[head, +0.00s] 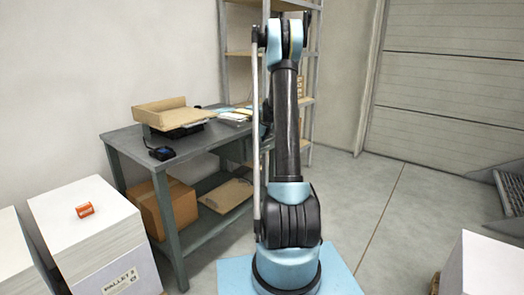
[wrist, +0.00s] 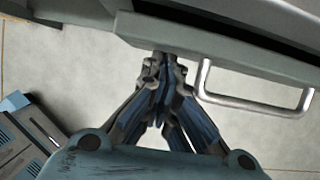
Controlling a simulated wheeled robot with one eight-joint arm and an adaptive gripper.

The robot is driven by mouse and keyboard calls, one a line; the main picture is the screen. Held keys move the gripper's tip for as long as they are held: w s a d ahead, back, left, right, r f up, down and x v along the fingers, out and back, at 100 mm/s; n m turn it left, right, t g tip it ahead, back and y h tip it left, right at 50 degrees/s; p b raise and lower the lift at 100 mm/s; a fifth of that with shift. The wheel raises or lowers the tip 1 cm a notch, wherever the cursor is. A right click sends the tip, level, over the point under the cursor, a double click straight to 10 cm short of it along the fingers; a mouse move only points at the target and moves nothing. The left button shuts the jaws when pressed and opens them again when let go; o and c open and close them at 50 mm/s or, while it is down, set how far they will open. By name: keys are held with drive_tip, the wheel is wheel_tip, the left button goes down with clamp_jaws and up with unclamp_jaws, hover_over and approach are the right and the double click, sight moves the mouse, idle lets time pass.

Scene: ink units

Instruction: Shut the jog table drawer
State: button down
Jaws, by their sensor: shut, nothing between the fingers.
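The drawer front (wrist: 235,58) is a grey-green panel slanting across the top of the wrist view. A silver bar handle (wrist: 250,104) sticks out from it at the right. A dark gap shows behind the panel, so the drawer appears to stand partly open. My gripper (wrist: 165,58) is shut and empty. Its fingertips are at the panel's front edge, left of the handle; I cannot tell whether they touch it. In the head view my raised arm is in front, and the gripper and drawer cannot be made out.
A grey-green workbench (head: 120,137) at left bears a cardboard tray (head: 172,112) and a small dark device (head: 161,153). A cardboard box (head: 178,203) sits beneath. White paper stacks (head: 95,215) stand front left, another (head: 490,265) at right. Open floor (head: 400,215) lies right of my arm.

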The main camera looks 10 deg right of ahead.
drive_tip(key=shift+w+a, duration=0.45)
drive_tip(key=shift+w, duration=0.1)
drive_tip(key=shift+w+r, duration=0.1)
